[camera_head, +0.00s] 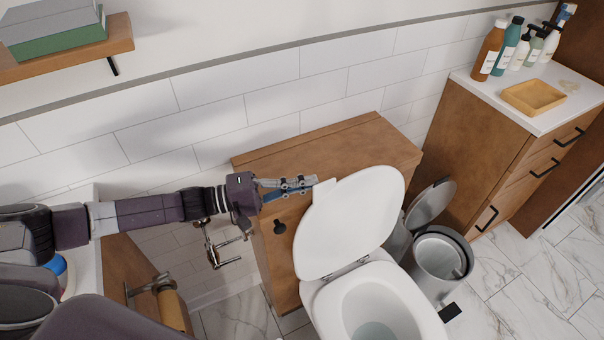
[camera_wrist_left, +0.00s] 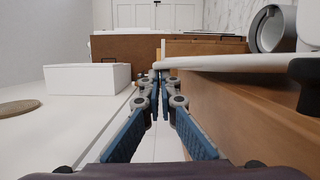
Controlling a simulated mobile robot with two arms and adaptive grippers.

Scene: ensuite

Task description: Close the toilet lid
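The white toilet lid (camera_head: 350,222) stands raised, leaning toward the wooden cistern box (camera_head: 330,148) behind it. The open toilet bowl (camera_head: 372,305) is below it. My left gripper (camera_head: 314,183) is at the lid's upper left edge, between the wall side and the lid. Its fingertips look close together, with nothing seen between them; whether they touch the lid is unclear. In the left wrist view the fingers (camera_wrist_left: 158,78) converge, and the lid (camera_wrist_left: 230,62) shows as a white edge just right of the tips.
A metal bin (camera_head: 440,255) with its lid up stands right of the toilet. A wooden cabinet (camera_head: 490,135) with bottles and a tray is at the right. A metal fixture (camera_head: 222,245) and a roll holder (camera_head: 165,295) are below my left arm.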

